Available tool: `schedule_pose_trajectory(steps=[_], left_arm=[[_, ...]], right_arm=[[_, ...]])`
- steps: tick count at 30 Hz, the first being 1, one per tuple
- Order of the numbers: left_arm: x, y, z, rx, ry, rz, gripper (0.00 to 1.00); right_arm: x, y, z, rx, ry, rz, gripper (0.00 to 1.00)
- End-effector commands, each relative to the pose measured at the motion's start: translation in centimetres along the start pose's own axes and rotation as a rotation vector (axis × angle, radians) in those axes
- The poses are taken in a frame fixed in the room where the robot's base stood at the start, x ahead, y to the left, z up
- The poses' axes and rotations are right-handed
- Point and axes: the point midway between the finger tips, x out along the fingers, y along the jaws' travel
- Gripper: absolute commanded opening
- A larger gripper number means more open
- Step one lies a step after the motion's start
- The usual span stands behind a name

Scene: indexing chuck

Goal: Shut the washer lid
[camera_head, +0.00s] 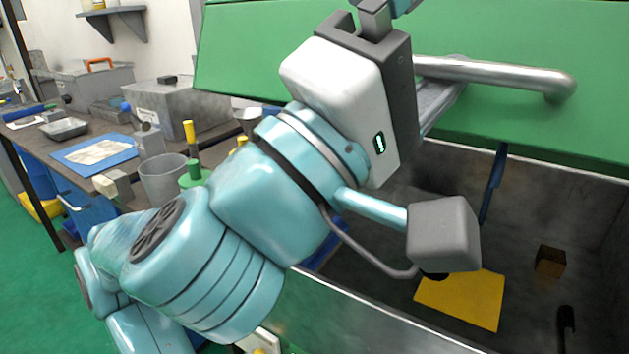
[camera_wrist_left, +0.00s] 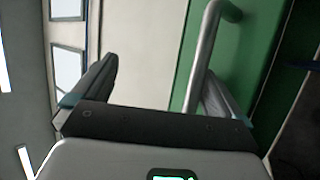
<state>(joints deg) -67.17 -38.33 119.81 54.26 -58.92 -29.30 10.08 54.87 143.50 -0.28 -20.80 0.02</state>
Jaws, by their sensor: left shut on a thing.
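The washer's green lid (camera_head: 500,35) stands raised and tilted at the top of the head view, and a strip of it shows in the left wrist view (camera_wrist_left: 250,70). Its silver bar handle (camera_head: 530,75) sticks out from it; it also shows in the left wrist view (camera_wrist_left: 205,50). My left gripper (camera_head: 425,50) is at the handle's left part and shut on it. In the left wrist view the handle lies by the right finger, and the left finger shows well apart. The contact is partly hidden. My right gripper is not in view.
The open grey washer tub (camera_head: 590,190) holds a yellow sheet (camera_head: 465,300), a brown block (camera_head: 550,261) and a dark item (camera_head: 566,320). Its green front edge (camera_head: 340,315) runs below my arm. A cluttered bench (camera_head: 60,140) with a grey bucket (camera_head: 165,178) stands at left.

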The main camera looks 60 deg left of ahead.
Motion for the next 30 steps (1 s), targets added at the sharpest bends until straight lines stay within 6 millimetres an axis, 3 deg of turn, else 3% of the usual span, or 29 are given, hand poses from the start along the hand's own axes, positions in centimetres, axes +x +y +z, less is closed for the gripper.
schedule_pose_trajectory(steps=[1, 10, 12, 17, 23, 30], left_arm=[[-0.3, 1.2, -0.1, 0.004, -0.011, 0.049, 0.76], [-2.0, 0.0, 0.0, -0.001, -0.016, 0.043, 0.76], [-2.3, -0.4, 0.0, -0.001, -0.015, 0.037, 0.42], [-2.8, -2.2, -0.1, -0.006, -0.017, 0.013, 0.42], [-5.2, -1.5, 0.2, 0.003, -0.013, 0.032, 0.42], [-7.1, -2.4, 0.3, 0.003, -0.016, 0.029, 0.42]], right_arm=[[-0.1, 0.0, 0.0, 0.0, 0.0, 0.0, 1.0], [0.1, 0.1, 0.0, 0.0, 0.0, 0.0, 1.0], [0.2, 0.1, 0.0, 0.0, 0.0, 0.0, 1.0], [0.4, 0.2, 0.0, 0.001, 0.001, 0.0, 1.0], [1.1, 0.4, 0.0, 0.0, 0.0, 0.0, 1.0], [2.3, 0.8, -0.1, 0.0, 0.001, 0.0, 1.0]])
